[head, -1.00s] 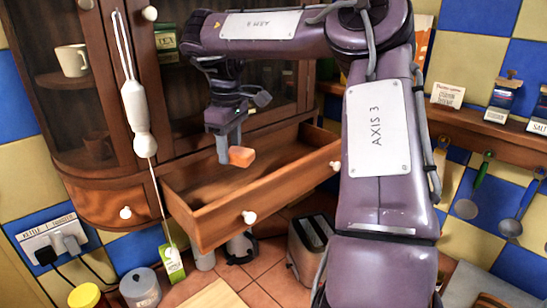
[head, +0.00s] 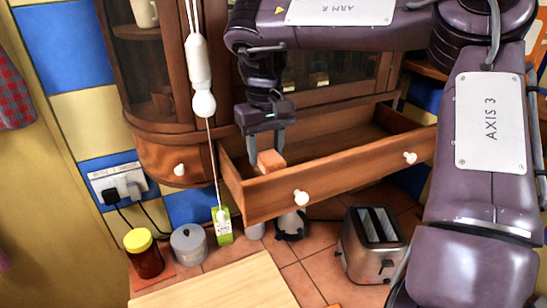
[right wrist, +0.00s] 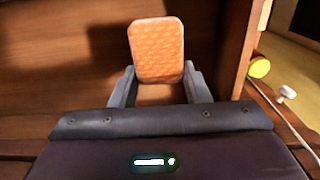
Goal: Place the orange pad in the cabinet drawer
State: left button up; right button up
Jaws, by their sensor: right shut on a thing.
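The orange pad (head: 270,161) is between the fingertips of my right gripper (head: 266,146), which is shut on it. It shows large between the two fingers in the right wrist view (right wrist: 157,50). The wooden cabinet drawer (head: 345,168) is pulled open, with white knobs on its front. The pad is over the left part of the drawer, near the front panel's left end. I cannot tell whether it touches the drawer floor. The drawer inside looks empty where visible. My left gripper is not in view.
A wooden cabinet with glass doors (head: 330,70) stands behind the drawer. A white hanging utensil (head: 200,75) and its cord hang left of the gripper. Below are a toaster (head: 373,243), a grey canister (head: 189,244), a yellow-lidded jar (head: 143,252) and a wooden board (head: 220,285).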

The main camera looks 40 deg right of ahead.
aim_at(266, 152)
notch_tip(266, 152, down, 3)
jog(key=shift+s+a+f+p, duration=0.1)
jog(key=shift+p, duration=0.6)
jog(key=shift+f, duration=0.55)
jog(key=o, duration=0.8)
jog(key=shift+o, duration=0.7)
